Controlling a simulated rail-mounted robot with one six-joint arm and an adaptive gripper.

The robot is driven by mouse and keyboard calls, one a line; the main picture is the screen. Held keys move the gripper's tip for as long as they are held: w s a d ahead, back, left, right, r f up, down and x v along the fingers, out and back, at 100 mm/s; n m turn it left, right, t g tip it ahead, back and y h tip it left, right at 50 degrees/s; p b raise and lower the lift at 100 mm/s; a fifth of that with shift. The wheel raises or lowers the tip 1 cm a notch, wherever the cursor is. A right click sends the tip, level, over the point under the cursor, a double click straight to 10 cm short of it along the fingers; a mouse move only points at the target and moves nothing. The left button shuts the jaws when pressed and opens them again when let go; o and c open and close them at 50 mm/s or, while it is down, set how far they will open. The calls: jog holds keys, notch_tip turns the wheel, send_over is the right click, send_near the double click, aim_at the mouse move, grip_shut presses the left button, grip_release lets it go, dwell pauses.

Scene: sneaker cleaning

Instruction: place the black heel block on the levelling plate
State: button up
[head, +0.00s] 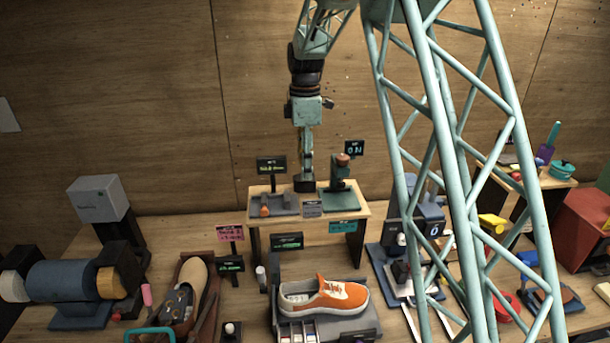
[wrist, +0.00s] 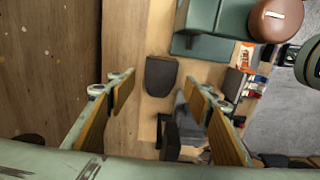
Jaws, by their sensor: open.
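The black heel block (head: 304,184) lies on the small raised wooden stand, directly below my gripper (head: 306,165). In the wrist view the block (wrist: 160,76) shows between and beyond the fingertips of my gripper (wrist: 159,84), which is open and empty. The fingers appear apart from the block. A flat grey plate (head: 286,208) with a small orange-brown piece on it lies left of the block, and may be the levelling plate. A green-based device (head: 342,201) with a brown knob stands right of the block. It also shows in the wrist view (wrist: 197,46).
The wooden stand (head: 363,209) rises above the workbench, with small signs around it. An orange sneaker (head: 325,296) sits on a grey stand in front. A brown shoe (head: 184,288) and blue grinder (head: 66,287) are at left. A wooden wall (head: 160,120) stands behind.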

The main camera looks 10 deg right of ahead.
notch_tip(320, 180, up, 6)
jog(key=shift+r, duration=0.2)
dwell(0.7)
dwell(0.3)
